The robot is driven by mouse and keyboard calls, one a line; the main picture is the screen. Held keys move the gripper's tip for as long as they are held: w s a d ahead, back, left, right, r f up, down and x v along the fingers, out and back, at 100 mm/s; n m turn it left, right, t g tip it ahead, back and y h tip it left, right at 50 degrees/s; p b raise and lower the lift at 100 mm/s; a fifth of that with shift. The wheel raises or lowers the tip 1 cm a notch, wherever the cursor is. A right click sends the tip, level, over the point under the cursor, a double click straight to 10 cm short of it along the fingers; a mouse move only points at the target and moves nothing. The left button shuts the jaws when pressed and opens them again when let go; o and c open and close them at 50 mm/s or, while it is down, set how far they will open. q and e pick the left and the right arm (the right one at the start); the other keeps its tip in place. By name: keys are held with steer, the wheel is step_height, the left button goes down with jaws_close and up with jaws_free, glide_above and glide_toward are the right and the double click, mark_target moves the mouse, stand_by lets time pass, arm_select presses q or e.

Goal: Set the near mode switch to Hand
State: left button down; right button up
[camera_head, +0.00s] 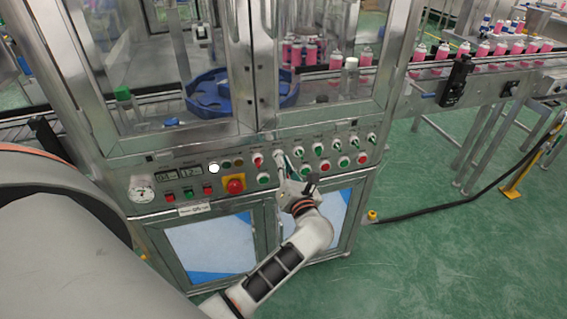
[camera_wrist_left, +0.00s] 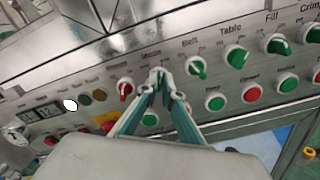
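The near mode switch (camera_head: 279,154) is on the sloped control panel, between a red-knobbed switch and the row of green-knobbed ones. In the left wrist view my left gripper (camera_wrist_left: 162,82) reaches the panel just under the label that seems to read Mode. Its two fingers converge there with only a small gap, and they appear closed about the switch knob. The fingertips cover most of the knob, so I cannot read its setting. In the head view the left gripper (camera_head: 283,166) is at the panel. My right gripper is not in view.
Close by are a red-knobbed switch (camera_wrist_left: 125,88), a green-knobbed Belt switch (camera_wrist_left: 197,67) and green and red push buttons. A red emergency stop (camera_head: 235,185) on yellow sits to the left. A conveyor with pink cans (camera_head: 483,49) runs behind right. Green floor at right is open.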

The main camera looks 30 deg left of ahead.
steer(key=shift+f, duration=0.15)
arm_select(q)
steer(key=n+b, duration=1.2)
steer(key=shift+s+a, duration=0.2)
steer(key=shift+s, duration=0.05)
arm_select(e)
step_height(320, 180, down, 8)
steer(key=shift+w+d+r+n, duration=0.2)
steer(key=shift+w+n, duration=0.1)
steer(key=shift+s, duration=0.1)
